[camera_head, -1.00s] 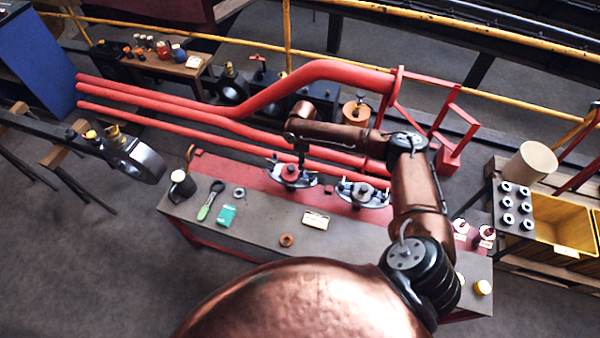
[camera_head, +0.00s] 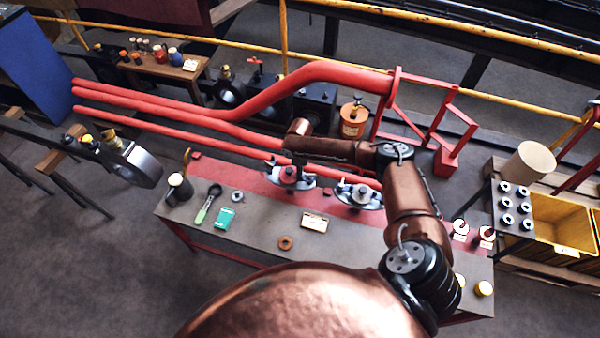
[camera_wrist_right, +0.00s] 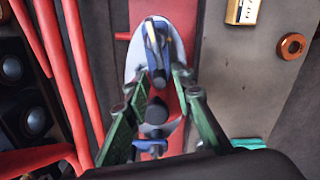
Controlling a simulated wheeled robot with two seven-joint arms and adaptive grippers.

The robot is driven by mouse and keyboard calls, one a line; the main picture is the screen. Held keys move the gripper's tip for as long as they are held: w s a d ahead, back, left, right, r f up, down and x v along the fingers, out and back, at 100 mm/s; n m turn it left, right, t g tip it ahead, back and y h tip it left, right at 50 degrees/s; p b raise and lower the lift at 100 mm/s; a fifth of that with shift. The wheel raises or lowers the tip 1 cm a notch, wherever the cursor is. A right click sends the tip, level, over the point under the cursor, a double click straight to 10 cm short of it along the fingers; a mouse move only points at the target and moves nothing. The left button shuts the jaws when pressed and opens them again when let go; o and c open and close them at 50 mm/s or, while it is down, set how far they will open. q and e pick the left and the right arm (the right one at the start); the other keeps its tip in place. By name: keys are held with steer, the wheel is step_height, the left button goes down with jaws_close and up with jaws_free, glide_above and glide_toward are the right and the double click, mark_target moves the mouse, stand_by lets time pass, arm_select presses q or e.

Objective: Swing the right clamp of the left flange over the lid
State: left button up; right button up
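The left flange (camera_head: 291,180) is a pale oval plate on the red strip of the bench, partly hidden by my right wrist in the head view. In the right wrist view its plate (camera_wrist_right: 133,64) carries a blue clamp at each end. The right clamp (camera_wrist_right: 155,50) is at the top, lying lengthwise along the plate. The left clamp (camera_wrist_right: 150,149) is at the bottom, partly hidden. A dark round knob (camera_wrist_right: 156,112) stands over the lid between them. My right gripper (camera_wrist_right: 157,82) is open, its green fingers on either side of the flange; contact is unclear. My left gripper is out of view.
The right flange (camera_head: 358,194) stands close by on the same strip. Red pipes (camera_head: 240,133) run behind the bench. A cream box (camera_head: 314,222), an orange ring (camera_head: 285,243) and a teal box (camera_head: 224,218) lie on the grey front, with free room between them.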

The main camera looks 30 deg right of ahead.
jaws_close()
steer(key=shift+w+d+r+m+p, duration=0.1)
steer(key=shift+w+r+m+p, duration=0.05)
steer(key=shift+m+p, duration=0.25)
steer(key=shift+m, duration=0.3)
steer(key=shift+w+d, duration=0.1)
steer(key=shift+d, duration=0.05)
